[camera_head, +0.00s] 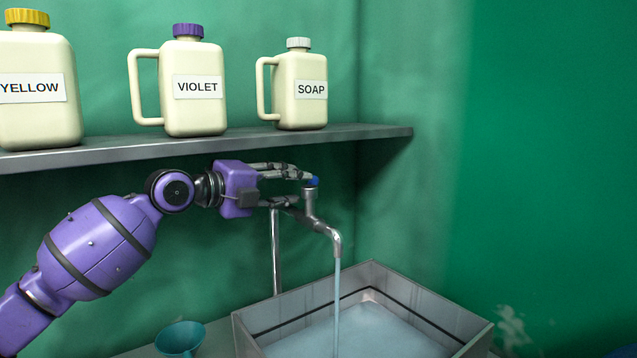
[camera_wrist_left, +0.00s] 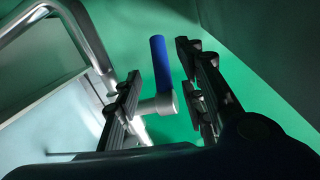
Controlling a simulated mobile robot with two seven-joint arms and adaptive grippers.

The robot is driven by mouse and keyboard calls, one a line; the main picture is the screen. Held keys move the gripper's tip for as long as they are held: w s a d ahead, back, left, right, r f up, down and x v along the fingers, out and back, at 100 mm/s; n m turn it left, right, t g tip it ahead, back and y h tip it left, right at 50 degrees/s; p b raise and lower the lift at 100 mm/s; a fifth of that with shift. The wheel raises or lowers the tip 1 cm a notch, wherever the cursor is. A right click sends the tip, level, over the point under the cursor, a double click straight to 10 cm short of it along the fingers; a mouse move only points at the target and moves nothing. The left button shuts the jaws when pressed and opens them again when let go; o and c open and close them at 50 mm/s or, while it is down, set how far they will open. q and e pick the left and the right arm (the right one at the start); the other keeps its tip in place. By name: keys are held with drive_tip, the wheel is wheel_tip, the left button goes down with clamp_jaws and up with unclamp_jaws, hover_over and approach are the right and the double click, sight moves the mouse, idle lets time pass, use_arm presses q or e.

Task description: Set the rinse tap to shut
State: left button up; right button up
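The rinse tap (camera_head: 312,208) is a grey metal tap on a pipe, with a blue-ended lever (camera_head: 315,181) at its top. A stream of water (camera_head: 337,300) runs from its spout into the basin. My left gripper (camera_head: 302,188) is at the tap, its fingers reaching toward the lever from the left. In the left wrist view the blue lever handle (camera_wrist_left: 161,62) shows between the two spread fingers (camera_wrist_left: 158,60), with gaps on both sides. The gripper looks open, and I cannot see contact. My right gripper is in neither view.
A grey shelf (camera_head: 290,138) runs just above my left gripper. It bears the yellow (camera_head: 38,115), violet (camera_head: 195,118) and soap (camera_head: 302,110) jugs. The grey basin (camera_head: 440,312) holds water below the tap. A teal funnel-shaped vessel (camera_head: 180,336) stands left of it.

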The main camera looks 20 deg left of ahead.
sight(309, 183)
use_arm(q)
drive_tip(key=p+x, duration=0.1)
drive_tip(key=x, duration=0.4)
drive_tip(key=shift+w+d+r, duration=0.15)
drive_tip(key=shift+d+r, duration=0.05)
drive_tip(key=shift+w+d+f, duration=0.2)
drive_tip(key=shift+w+d, duration=0.05)
drive_tip(key=shift+w, duration=0.2)
clamp_jaws()
